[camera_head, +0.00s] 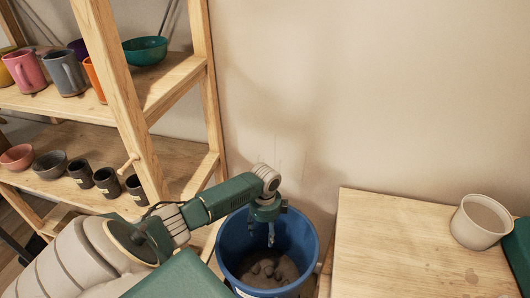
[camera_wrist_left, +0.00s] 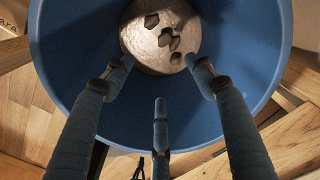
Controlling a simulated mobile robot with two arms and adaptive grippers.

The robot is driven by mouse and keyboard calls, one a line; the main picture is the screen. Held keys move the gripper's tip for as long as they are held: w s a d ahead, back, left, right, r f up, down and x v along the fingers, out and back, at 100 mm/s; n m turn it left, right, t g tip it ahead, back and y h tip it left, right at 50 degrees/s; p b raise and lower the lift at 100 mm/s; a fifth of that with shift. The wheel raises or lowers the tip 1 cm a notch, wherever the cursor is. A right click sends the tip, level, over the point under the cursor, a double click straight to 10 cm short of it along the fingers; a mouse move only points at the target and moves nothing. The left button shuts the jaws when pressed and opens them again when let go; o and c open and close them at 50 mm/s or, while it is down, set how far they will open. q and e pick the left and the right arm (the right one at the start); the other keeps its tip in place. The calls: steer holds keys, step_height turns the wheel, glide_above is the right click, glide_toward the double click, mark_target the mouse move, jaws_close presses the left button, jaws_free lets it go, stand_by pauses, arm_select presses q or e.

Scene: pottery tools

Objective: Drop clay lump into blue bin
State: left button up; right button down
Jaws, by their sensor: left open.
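The blue bin (camera_head: 228,240) stands on the floor between the shelf and the wooden table. My left gripper (camera_head: 270,238) points down over the bin's opening. In the left wrist view its fingers (camera_wrist_left: 160,78) are spread, with nothing between them. Below them, grey clay (camera_wrist_left: 145,48) covers part of the bin's bottom, with several darker clay lumps (camera_wrist_left: 164,38) on it. These lumps also show in the head view (camera_head: 266,270). I cannot tell whether one of them is the task's clay lump. The bin's blue wall (camera_wrist_left: 52,60) surrounds the fingers. My right gripper is not seen.
A wooden shelf (camera_head: 125,85) at the left holds mugs, bowls and dark cups. A wooden table (camera_head: 400,245) stands right of the bin, with a pale cup (camera_head: 480,222) near its right side. Most of the tabletop is clear.

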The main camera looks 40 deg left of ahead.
arm_select(q)
step_height(320, 180, up, 12)
stand_by(0.6)
steer(key=shift+d, duration=0.1)
